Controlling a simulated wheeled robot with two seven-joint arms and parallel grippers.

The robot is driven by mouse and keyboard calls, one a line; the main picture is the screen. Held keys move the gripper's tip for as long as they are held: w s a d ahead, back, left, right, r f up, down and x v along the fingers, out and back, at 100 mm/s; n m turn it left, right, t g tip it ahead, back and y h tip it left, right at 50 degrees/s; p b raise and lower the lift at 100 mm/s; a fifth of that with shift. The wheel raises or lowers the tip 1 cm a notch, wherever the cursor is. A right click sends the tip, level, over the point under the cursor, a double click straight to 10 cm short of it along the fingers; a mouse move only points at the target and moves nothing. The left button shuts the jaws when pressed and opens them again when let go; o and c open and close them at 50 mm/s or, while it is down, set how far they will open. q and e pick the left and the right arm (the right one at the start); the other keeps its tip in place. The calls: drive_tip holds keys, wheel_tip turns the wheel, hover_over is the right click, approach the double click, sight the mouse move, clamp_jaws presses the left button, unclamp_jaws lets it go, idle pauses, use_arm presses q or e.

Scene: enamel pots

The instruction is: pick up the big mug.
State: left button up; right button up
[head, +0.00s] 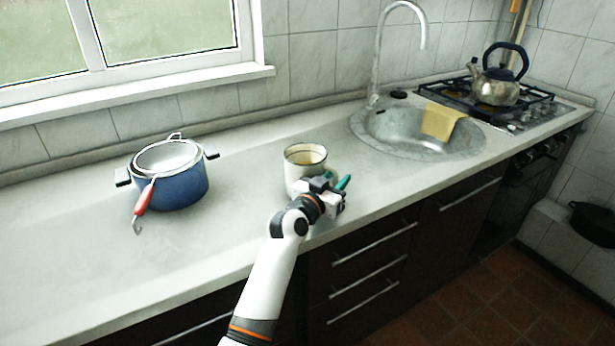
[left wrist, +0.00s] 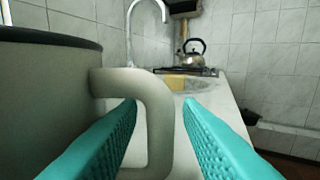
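The big mug (head: 300,172) is cream with a dark rim and stands upright on the counter in the middle of the head view. In the left wrist view the mug's body (left wrist: 40,105) fills the left side, and its handle (left wrist: 160,115) sticks out to the right. My left gripper (head: 343,184) is at the mug's right front side. In the left wrist view its teal fingers (left wrist: 160,112) are apart, with the handle showing between them; I cannot tell whether they touch it. My right gripper is not in view.
A blue pot (head: 182,188) holding a strainer with a red handle (head: 145,197) stands to the left. A sink (head: 385,145) with a yellow cloth (head: 440,122) and a stove with a kettle (head: 497,88) are at the right. The counter (head: 70,245) is clear at the left front.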

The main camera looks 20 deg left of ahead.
use_arm(q)
clamp_jaws()
idle(0.9)
idle(0.4)
drive_tip(key=shift+r, duration=0.1)
